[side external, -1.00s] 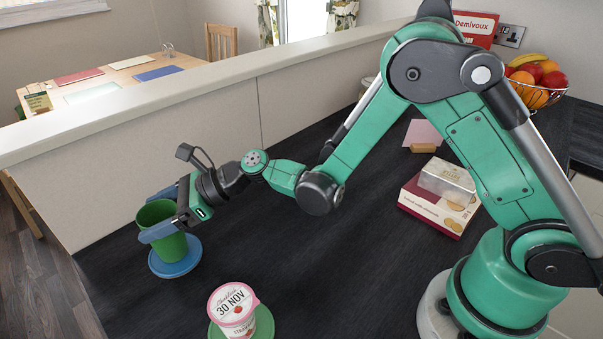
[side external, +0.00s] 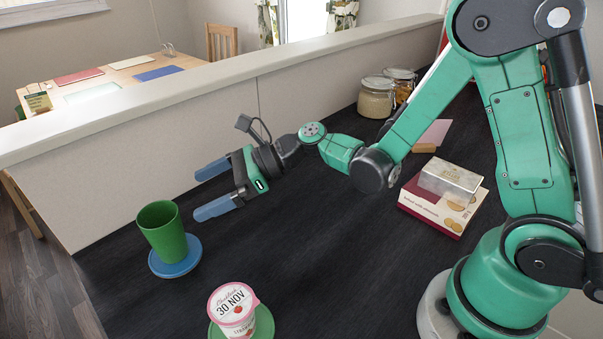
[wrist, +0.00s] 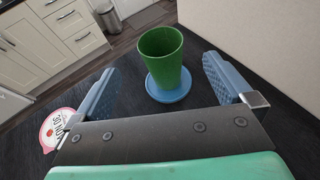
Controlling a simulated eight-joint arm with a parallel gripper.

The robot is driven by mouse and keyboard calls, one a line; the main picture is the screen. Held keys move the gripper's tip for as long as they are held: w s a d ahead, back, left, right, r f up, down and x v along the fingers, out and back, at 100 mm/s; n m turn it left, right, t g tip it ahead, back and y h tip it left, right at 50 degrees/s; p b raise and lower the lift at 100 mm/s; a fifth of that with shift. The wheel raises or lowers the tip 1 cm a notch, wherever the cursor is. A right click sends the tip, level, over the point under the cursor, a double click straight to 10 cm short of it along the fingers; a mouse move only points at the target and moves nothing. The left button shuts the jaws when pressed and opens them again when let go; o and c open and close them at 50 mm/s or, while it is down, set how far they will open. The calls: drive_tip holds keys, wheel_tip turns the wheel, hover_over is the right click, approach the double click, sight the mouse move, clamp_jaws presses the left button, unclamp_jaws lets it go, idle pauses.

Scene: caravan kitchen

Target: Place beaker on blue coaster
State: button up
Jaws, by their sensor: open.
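The green beaker (side external: 163,232) stands upright on the blue coaster (side external: 185,264) at the left end of the dark worktop. The wrist view also shows the beaker (wrist: 161,58) standing on the coaster (wrist: 172,95). My gripper (side external: 204,192) is open and empty, to the right of the beaker and clear of it. In the wrist view, my gripper's two blue fingers (wrist: 168,88) are spread wide, with the beaker beyond them and nothing held between them.
A yoghurt pot (side external: 232,309) stands on a green coaster (side external: 265,325) at the front. A biscuit box (side external: 430,207) with a clear tub (side external: 450,179) on top lies to the right. Glass jars (side external: 377,97) stand behind. A low partition wall (side external: 160,165) bounds the worktop's back.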

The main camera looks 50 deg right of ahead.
drive_tip(key=s+d+r+n+h, duration=0.1)
drive_tip(key=s+d+n+h, duration=0.4)
drive_tip(key=n, duration=0.7)
drive_tip(key=s+d+r+n+h, duration=0.2)
drive_tip(key=s+d+n+h, duration=0.4)
drive_tip(key=n, duration=0.6)
drive_tip(key=shift+d+r+h, duration=0.15)
drive_tip(key=shift+d+h, duration=0.25)
drive_tip(key=shift+d, duration=1)
